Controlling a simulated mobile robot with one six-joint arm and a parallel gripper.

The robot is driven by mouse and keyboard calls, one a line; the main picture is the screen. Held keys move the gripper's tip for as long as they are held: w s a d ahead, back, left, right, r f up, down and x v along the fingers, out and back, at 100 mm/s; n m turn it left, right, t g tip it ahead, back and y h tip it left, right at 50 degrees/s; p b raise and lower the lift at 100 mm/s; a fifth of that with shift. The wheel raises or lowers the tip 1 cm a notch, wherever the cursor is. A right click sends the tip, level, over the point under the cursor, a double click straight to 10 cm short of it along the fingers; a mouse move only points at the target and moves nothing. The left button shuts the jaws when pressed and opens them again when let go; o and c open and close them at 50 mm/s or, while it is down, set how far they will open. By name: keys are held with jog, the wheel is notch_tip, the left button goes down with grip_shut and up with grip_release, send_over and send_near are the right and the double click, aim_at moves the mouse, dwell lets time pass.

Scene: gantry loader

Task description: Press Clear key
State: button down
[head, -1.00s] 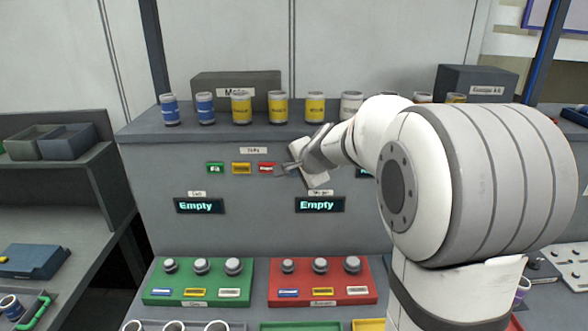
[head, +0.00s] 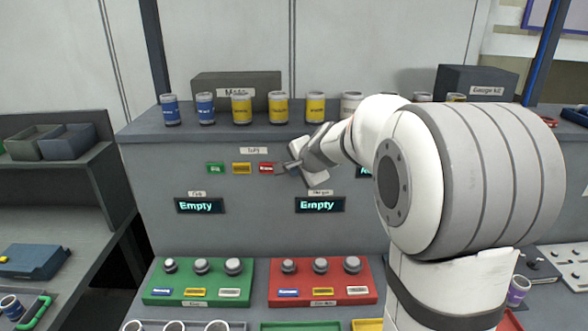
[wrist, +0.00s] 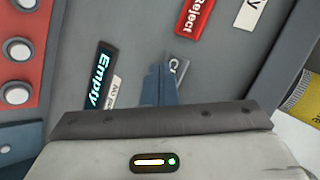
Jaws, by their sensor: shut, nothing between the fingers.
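In the wrist view, a grey key (wrist: 177,66) with a label starting with "C" is on the grey panel, below the red Reject key (wrist: 196,17). The rest of its label is hidden by my fingers. My gripper (wrist: 160,68) is shut and empty, with its fingertips at the left part of the grey key. I cannot tell whether they touch it. In the head view, my gripper (head: 278,169) is at the panel just right of the red key (head: 266,168), and the grey key is hidden there.
A green key (head: 215,169) and a yellow key (head: 242,168) are left of the red one. Two displays reading "Empty" (head: 199,206) (head: 320,205) sit below. Several cans (head: 278,108) stand on the ledge above. Green (head: 150,290) and red (head: 368,290) button boxes are below.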

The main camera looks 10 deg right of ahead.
jog(key=shift+s+a, duration=0.15)
jog(key=shift+s, duration=0.6)
jog(key=shift+s+b, duration=0.1)
jog(key=shift+b, duration=0.2)
jog(key=s, duration=0.2)
jog(key=s+a, duration=0.1)
jog(key=s, duration=0.1)
jog(key=shift+s+b, duration=0.3)
jog(key=shift+s, duration=0.05)
jog(key=s+f+n+g, duration=0.2)
jog(key=s+n, duration=0.2)
jog(key=s, duration=0.5)
jog(key=s+f+n+g+h, duration=0.1)
jog(key=s+f+n+g, duration=0.1)
jog(key=s, duration=0.7)
jog(key=s+f+n+g+h, duration=0.1)
jog(key=s+f+n+g, duration=0.1)
jog(key=s+n, duration=0.5)
jog(key=s+f, duration=0.1)
jog(key=s, duration=0.2)
jog(key=shift+f, duration=0.4)
